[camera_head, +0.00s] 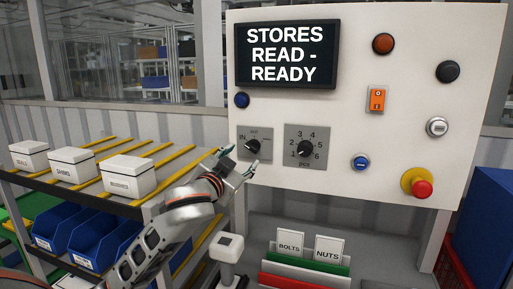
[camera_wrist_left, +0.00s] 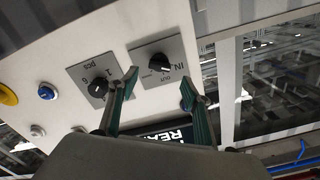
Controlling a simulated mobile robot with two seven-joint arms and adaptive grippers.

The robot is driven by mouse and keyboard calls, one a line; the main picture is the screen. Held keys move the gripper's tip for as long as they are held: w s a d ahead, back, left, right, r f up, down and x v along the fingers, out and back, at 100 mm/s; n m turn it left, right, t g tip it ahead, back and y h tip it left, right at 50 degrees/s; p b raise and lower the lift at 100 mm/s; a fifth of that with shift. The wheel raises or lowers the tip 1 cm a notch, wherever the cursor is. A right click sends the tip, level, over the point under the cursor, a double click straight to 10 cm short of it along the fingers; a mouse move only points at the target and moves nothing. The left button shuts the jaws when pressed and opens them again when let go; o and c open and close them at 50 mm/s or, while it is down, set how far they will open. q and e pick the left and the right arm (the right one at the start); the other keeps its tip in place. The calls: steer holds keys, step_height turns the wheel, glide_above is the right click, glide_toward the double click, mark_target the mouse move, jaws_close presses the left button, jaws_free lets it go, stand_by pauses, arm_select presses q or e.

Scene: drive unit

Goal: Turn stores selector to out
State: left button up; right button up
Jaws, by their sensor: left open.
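The stores selector is a black knob (camera_head: 253,146) on a small grey plate at the panel's lower left, with IN printed at its left. In the left wrist view the knob (camera_wrist_left: 159,62) shows with the labels IN and OUT, and its pointer seems to lie toward IN. My left gripper (camera_head: 238,159) is open and empty, just in front of and below the selector plate. In the left wrist view its two fingers (camera_wrist_left: 160,80) stand apart on either side of the knob's line, and I see no contact. My right gripper is not in view.
A second knob marked pcs (camera_head: 306,149) sits right of the selector. The screen (camera_head: 285,54) reads STORES READ - READY. A red emergency button (camera_head: 422,188) is at lower right. A rack with white boxes (camera_head: 129,175) stands left.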

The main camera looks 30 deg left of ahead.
mark_target(250, 149)
arm_select(q)
steer(key=x, duration=0.7)
steer(key=shift+w+p, duration=0.25)
steer(key=shift+p, duration=0.1)
steer(key=c, duration=1.1)
